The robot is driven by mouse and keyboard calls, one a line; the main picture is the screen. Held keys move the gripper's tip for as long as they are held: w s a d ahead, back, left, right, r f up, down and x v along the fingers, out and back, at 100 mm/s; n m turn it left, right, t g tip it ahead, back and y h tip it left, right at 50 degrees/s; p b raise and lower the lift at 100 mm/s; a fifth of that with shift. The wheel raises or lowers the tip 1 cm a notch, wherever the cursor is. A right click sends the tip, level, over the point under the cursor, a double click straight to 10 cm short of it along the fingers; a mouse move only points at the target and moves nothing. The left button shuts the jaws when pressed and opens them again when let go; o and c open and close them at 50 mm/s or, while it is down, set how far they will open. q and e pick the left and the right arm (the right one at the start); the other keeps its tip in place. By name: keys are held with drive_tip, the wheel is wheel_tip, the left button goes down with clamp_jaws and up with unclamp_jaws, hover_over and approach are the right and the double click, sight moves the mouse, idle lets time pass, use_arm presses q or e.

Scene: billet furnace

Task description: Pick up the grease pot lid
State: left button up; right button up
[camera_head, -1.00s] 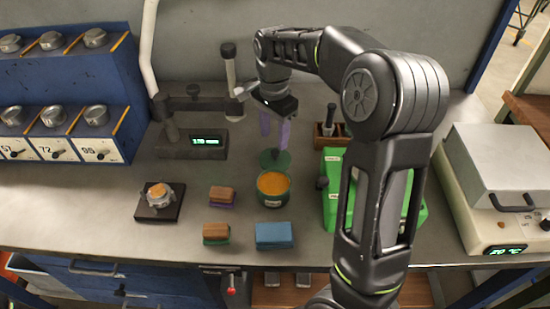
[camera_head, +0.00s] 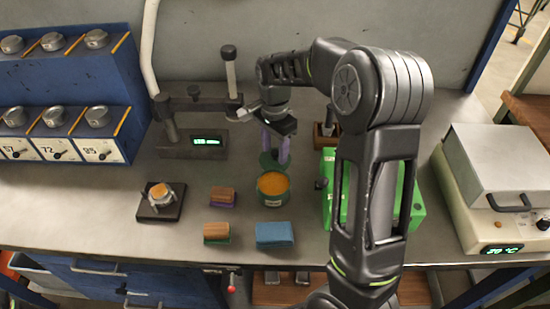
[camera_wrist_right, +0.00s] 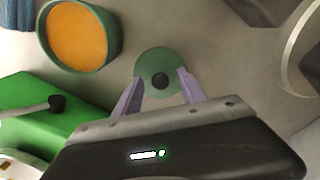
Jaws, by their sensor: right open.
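The grease pot lid, a round green disc with a dark knob, lies on the bench just behind the pot; it shows in the right wrist view (camera_wrist_right: 160,62) and in the head view (camera_head: 268,164). The grease pot (camera_head: 273,188) is green, open and full of orange grease; it also shows in the wrist view (camera_wrist_right: 78,36). My right gripper (camera_head: 275,160) points down over the lid. In the wrist view its two purple fingers (camera_wrist_right: 160,82) stand apart on either side of the knob, open and not touching it. My left gripper is not in view.
A green case (camera_head: 330,205) stands right of the pot. A gauge stand with a display (camera_head: 192,143) is at the back left. Brushes (camera_head: 221,197) and a blue cloth-like block (camera_head: 274,234) lie in front. A heater box (camera_head: 492,170) stands far right.

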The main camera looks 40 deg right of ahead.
clamp_jaws()
idle(0.6)
